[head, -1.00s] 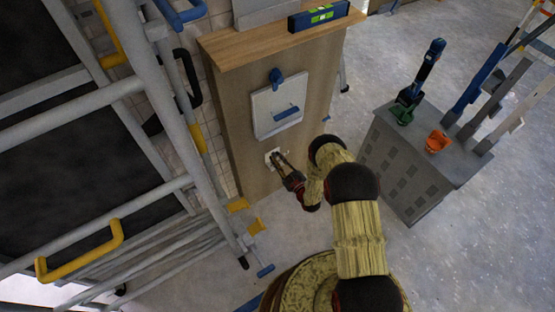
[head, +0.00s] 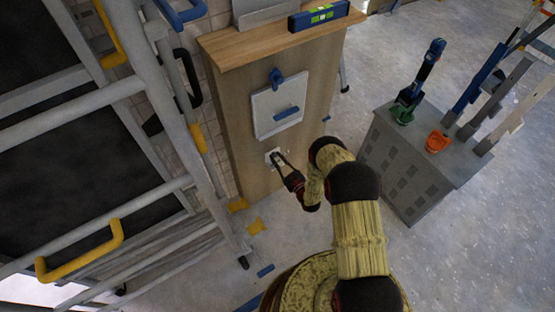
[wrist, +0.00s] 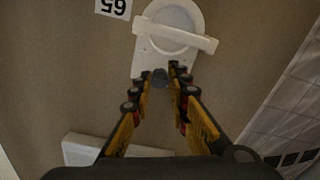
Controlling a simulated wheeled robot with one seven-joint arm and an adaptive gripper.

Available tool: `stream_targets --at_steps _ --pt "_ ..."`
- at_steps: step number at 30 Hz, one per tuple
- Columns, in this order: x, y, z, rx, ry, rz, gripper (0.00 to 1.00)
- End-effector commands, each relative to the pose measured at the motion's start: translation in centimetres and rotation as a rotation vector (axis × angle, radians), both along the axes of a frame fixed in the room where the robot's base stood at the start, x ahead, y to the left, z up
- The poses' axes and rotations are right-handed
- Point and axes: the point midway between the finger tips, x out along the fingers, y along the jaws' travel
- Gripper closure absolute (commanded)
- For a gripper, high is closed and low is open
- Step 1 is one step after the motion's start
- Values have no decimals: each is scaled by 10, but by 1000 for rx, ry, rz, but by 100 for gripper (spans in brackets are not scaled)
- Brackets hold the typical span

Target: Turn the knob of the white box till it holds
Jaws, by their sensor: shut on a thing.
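The small white box (head: 270,153) sits low on the front of the wooden cabinet. In the wrist view it is a white plate (wrist: 150,60) with a round disc and a white bar (wrist: 175,36) across it. My gripper (head: 277,158) reaches the box from the front right. The fingers hide part of the plate's near edge.
Above the box, the wooden cabinet (head: 231,115) carries a white panel (head: 266,108) with blue fittings. A level (head: 319,15) lies on its top. A metal scaffold (head: 165,100) stands close at the left. A grey tool cabinet (head: 405,165) stands at the right, with open floor between.

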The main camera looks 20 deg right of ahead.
Motion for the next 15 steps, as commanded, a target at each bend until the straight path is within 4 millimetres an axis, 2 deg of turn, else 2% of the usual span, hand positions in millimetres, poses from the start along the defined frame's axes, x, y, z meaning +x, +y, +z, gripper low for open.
stream_targets --at_steps 4,5,15 --pt "-1 0 -2 0 4 0 100" --pt "-1 0 -2 0 4 0 82" --pt "0 0 -1 -1 1 0 64"
